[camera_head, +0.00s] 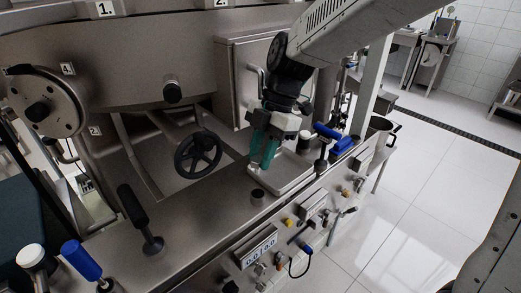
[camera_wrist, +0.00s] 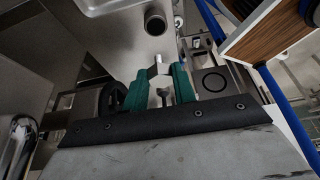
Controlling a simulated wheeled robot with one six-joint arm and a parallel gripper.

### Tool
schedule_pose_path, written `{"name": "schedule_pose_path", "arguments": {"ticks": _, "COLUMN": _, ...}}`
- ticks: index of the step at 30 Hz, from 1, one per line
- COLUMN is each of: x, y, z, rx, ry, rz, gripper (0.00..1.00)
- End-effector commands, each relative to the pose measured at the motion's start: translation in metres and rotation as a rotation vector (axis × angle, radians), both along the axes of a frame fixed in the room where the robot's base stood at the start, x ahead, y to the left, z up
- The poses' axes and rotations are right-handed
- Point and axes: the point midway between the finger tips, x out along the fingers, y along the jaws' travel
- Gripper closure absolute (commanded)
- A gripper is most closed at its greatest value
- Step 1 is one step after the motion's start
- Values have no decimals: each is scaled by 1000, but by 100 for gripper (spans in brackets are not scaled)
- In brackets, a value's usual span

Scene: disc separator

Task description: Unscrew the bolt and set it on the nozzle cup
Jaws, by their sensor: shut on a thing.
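My gripper (camera_head: 262,166), with teal fingers, is over the left part of a shallow metal tray on the machine deck. In the wrist view the fingers (camera_wrist: 159,84) are closed around a small grey metal piece (camera_wrist: 158,70), which I take to be the bolt. Its lower part is hidden, and I cannot tell whether it touches anything below. A short dark, round cup (camera_wrist: 155,22) stands ahead of the fingers in the wrist view, apart from them. A short dark cylinder (camera_head: 258,195) stands on the deck just in front of the gripper in the head view; I cannot tell which is the nozzle cup.
The metal tray (camera_head: 296,183) lies under and right of my gripper. A black handwheel (camera_head: 198,155) is to its left. Blue-handled levers (camera_head: 327,131) stand close on the right. A black-handled lever (camera_head: 133,206) rises at the front left. The floor at right is clear.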

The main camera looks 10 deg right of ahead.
Motion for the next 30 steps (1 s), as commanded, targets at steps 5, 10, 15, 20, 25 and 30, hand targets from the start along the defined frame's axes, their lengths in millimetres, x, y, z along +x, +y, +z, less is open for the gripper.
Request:
{"name": "schedule_pose_path", "arguments": {"ticks": 5, "x": 0, "y": 0, "z": -5, "rx": 0, "ry": 2, "rz": 0, "gripper": 100}}
{"name": "schedule_pose_path", "arguments": {"ticks": 10, "x": 0, "y": 0, "z": -20, "rx": -2, "ry": 4, "rz": 0, "gripper": 100}}
{"name": "schedule_pose_path", "arguments": {"ticks": 15, "x": 0, "y": 0, "z": -36, "rx": -1, "ry": 3, "rz": 0, "gripper": 100}}
{"name": "schedule_pose_path", "arguments": {"ticks": 20, "x": 0, "y": 0, "z": -47, "rx": 0, "ry": 2, "rz": 0, "gripper": 100}}
{"name": "schedule_pose_path", "arguments": {"ticks": 25, "x": 0, "y": 0, "z": -54, "rx": -1, "ry": 1, "rz": 0, "gripper": 100}}
{"name": "schedule_pose_path", "arguments": {"ticks": 30, "x": 0, "y": 0, "z": -55, "rx": -1, "ry": 1, "rz": 0, "gripper": 100}}
